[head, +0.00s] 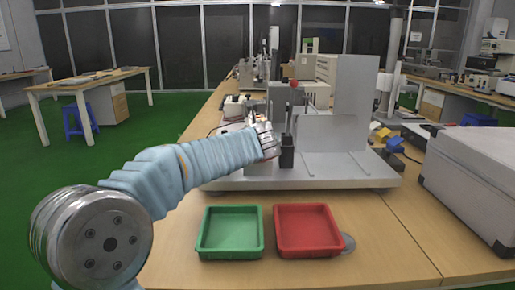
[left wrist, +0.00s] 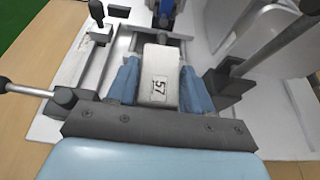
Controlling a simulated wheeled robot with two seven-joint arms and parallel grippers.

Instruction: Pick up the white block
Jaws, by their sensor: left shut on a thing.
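In the head view my left gripper (head: 266,139) is at the left part of the grey test machine (head: 318,177), and the block is mostly hidden there by my arm. I cannot tell whether the block still touches the machine. My right gripper is not in view.
A green tray (head: 230,254) and a red tray (head: 308,253), both empty, are on the table in front of the machine. A black lever post (head: 287,155) stands close to my left gripper. A large grey case (head: 470,185) is at the right.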

